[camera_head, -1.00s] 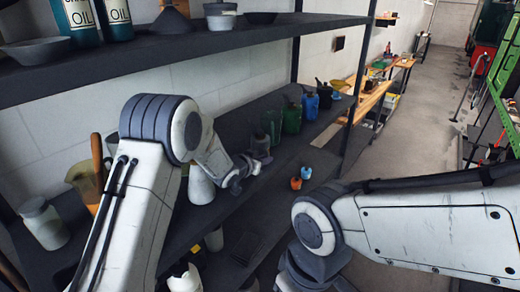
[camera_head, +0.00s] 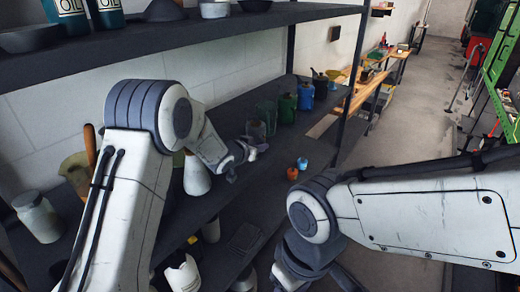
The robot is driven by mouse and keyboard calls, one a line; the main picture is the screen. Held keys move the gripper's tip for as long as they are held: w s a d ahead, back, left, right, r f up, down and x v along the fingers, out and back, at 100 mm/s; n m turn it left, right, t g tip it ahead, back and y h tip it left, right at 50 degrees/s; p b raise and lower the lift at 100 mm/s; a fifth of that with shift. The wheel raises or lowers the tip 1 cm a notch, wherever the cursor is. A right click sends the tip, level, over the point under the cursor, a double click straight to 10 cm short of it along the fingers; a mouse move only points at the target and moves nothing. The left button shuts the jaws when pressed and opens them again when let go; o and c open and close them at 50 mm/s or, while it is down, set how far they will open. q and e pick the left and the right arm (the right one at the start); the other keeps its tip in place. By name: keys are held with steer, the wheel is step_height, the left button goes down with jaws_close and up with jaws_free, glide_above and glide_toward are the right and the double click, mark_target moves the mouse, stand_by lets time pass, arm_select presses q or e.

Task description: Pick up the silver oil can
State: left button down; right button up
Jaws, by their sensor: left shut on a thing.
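My left gripper (camera_head: 248,151) is at the middle shelf, at the near end of a row of cans. It is shut on a small grey can (camera_head: 257,131), which seems to be the silver oil can. The fingers partly hide its lower part, so I cannot tell whether it is clear of the shelf. My right arm comes in from the right, but its gripper is not visible.
Green cans (camera_head: 287,108), a blue can (camera_head: 305,96) and a dark pot (camera_head: 320,88) stand beyond the grey can. A white conical bottle (camera_head: 197,178) stands nearer. The upper shelf (camera_head: 190,38) hangs above. Small orange (camera_head: 292,173) and blue (camera_head: 302,164) items sit lower.

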arm_select(q)
step_height(320, 180, up, 3)
steer(key=shift+d+r+b, duration=0.1)
steer(key=shift+b, duration=0.45)
steer(key=s+d+r+b, duration=0.5)
steer(key=s+d+r, duration=0.1)
steer(key=d, duration=0.3)
steer(key=shift+s+r, duration=0.3)
steer(key=shift+s, duration=0.3)
steer(key=c, duration=1.5)
jaws_free()
jaws_close()
steer(key=shift+d+f, duration=0.1)
steer(key=shift+d, duration=0.05)
